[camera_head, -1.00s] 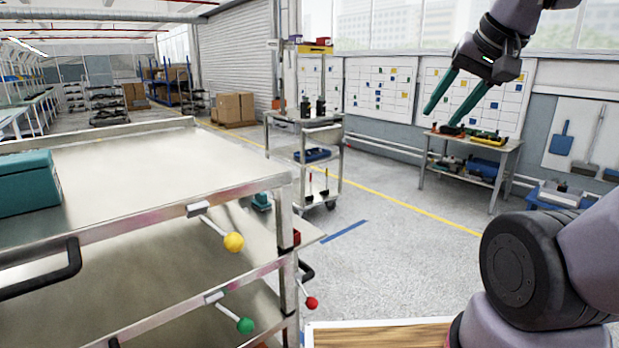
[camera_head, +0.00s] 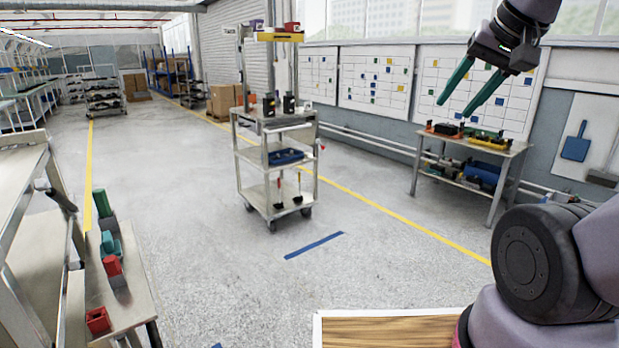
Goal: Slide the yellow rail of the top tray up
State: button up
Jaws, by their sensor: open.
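A wheeled metal cart (camera_head: 262,163) stands in the middle distance, with shelves and tall posts. At the top of its posts is a small tray with a yellow front rail (camera_head: 280,37), carrying purple and red items. The rail looks level; its fixing to the posts is too small to tell. My gripper (camera_head: 455,109) is at the upper right, with two teal fingers apart and nothing between them. It points down and left, and appears well apart from the cart.
A metal workbench (camera_head: 140,302) with green, teal and red blocks is at the lower left, beside a shelved metal frame (camera_head: 22,205). A work table (camera_head: 470,142) with tools stands against the right wall. Open grey floor lies between me and the cart.

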aim_at(262, 36)
jog(key=i+l, duration=0.1)
jog(key=i, duration=0.6)
jog(key=i+l, duration=0.1)
jog(key=i, duration=0.65)
jog(key=i+l, duration=0.1)
jog(key=i, duration=0.6)
